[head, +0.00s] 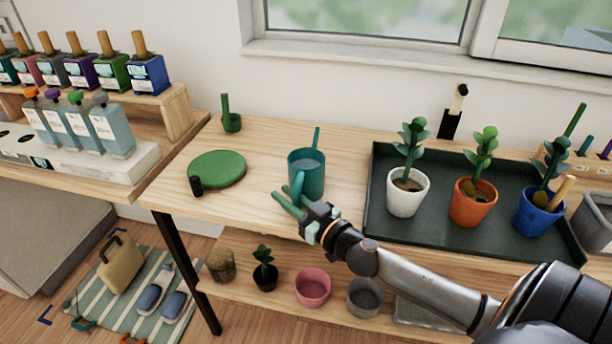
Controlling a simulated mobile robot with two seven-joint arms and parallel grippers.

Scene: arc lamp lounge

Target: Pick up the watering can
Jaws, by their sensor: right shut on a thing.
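The teal watering can (313,184) stands upright on the wooden tabletop, left of the dark tray. Its thin spout rises at the back and its looped handle faces me. My right gripper (293,200) reaches in from the lower right and is shut on the can at its handle. The fingers cover part of the handle, so the exact contact is hard to see. My left gripper is out of view.
A dark tray (460,236) with several potted plants is close on the right. A green round board (217,168) lies left of the can, with a small green pot (231,122) behind it. Pots stand on the lower shelf. The wall and window are behind.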

